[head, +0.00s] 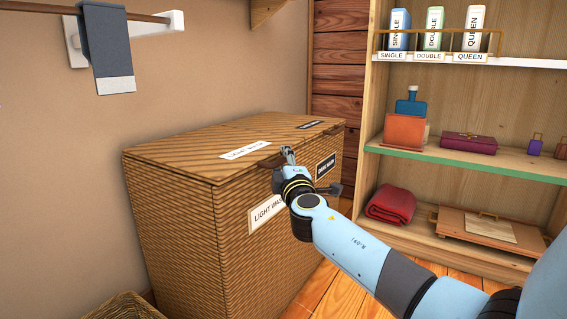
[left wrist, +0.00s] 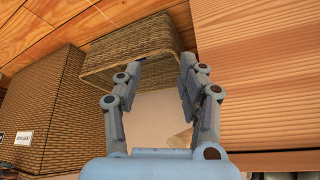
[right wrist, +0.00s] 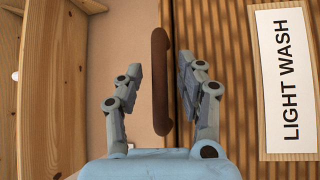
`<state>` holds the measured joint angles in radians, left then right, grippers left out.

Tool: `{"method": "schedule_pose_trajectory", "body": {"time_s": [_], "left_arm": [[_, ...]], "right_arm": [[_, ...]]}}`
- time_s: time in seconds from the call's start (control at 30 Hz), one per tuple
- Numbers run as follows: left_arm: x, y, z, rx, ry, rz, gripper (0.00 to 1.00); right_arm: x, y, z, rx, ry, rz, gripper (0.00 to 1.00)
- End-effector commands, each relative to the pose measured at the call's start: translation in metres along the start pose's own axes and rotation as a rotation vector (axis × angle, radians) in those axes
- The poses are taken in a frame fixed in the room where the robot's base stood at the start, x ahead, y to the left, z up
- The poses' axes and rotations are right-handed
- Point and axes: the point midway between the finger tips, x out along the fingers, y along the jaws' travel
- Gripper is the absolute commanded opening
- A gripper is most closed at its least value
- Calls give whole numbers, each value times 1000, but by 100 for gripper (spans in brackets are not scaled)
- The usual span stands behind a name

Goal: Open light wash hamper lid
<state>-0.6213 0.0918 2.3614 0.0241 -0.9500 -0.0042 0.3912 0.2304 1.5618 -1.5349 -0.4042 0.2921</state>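The wicker hamper (head: 180,215) stands against the wall with its lids closed flat. The light wash lid (head: 195,150) carries a white LIGHT WASH label (head: 245,150), which also shows in the right wrist view (right wrist: 288,80). A brown handle (head: 270,160) sits at the lid's front edge. My right gripper (head: 288,154) is at that edge, by the handle. In the right wrist view its fingers (right wrist: 160,85) are open, with the handle (right wrist: 160,45) showing between them; contact cannot be told. My left gripper (left wrist: 160,85) is open and empty, outside the head view.
A dark wash lid with its label (head: 309,125) adjoins at the right. A shelf unit (head: 470,165) with bottles, boxes and a red folded cloth (head: 391,204) stands right. A wicker basket (head: 125,306) is at bottom left. A towel (head: 107,50) hangs from a rail above.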

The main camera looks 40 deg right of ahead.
Motion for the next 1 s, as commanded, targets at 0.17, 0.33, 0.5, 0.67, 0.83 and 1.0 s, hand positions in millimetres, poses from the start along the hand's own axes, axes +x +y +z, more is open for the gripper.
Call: {"method": "schedule_pose_trajectory", "body": {"time_s": [0.17, 0.33, 0.5, 0.67, 0.83, 1.0], "left_arm": [[1, 0, 0, 0, 7, -1, 40], [1, 0, 0, 0, 8, -1, 40], [1, 0, 0, 0, 7, -1, 40], [1, 0, 0, 0, 7, -1, 40], [1, 0, 0, 0, 7, -1, 40], [1, 0, 0, 0, 7, -1, 40]], "right_arm": [[5, 0, 0, 0, 0, -1, 38], [5, 0, 0, 0, 0, -1, 38], [5, 0, 0, 0, 0, -1, 16], [5, 0, 0, 0, 0, -1, 0], [5, 0, 0, -1, 0, -1, 0], [5, 0, 0, -1, 0, 0, 0]]}}
